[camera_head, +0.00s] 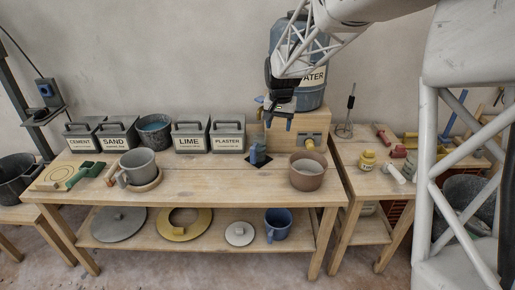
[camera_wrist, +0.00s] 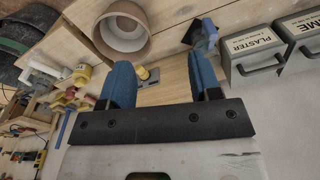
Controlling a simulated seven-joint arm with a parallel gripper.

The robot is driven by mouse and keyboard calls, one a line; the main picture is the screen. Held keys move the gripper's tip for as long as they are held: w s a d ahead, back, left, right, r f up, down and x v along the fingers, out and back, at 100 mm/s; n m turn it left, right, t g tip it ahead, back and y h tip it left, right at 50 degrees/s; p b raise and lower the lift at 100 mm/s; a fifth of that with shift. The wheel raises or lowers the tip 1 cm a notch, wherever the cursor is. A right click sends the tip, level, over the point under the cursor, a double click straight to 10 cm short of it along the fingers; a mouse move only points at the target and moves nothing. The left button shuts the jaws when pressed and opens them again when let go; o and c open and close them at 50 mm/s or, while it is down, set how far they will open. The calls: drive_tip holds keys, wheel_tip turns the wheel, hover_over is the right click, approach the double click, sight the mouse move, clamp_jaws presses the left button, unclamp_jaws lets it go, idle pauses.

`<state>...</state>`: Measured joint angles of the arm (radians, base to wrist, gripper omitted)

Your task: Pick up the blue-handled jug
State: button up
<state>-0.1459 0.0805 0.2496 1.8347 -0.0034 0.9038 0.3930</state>
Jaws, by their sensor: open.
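A blue jug or mug (camera_head: 278,224) with a handle on its left stands on the lower shelf. A grey jug (camera_head: 138,167) with a grey-looking handle stands on a round tan base on the tabletop. A small blue item (camera_head: 258,154) stands on a dark square; it also shows in the wrist view (camera_wrist: 207,32). I cannot tell which of these is the blue-handled jug. My gripper (camera_head: 276,113) is above the back right of the bench, in front of the water container. In the wrist view my gripper (camera_wrist: 162,62) has its blue fingers apart, with nothing between them.
A brown pot (camera_head: 307,172) stands at the bench's right. Labelled boxes, cement (camera_head: 83,137), sand (camera_head: 118,133), lime (camera_head: 190,136) and plaster (camera_head: 228,135), line the back. The water container (camera_head: 312,88) stands on a wooden block (camera_head: 282,132). The middle of the tabletop is clear.

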drive_tip(key=w+a+f, duration=0.4)
drive_tip(key=w+f, duration=0.4)
drive_tip(key=w, duration=0.1)
drive_tip(key=m, duration=0.1)
hover_over(253, 147)
drive_tip(key=shift+g, duration=0.4)
wheel_tip(253, 147, down, 8)
drive_tip(key=shift+s+f, duration=0.1)
drive_tip(key=shift+f, duration=0.1)
drive_tip(key=shift+f, duration=1.25)
drive_tip(key=shift+f, duration=0.1)
drive_tip(key=shift+f, duration=2.5)
clamp_jaws()
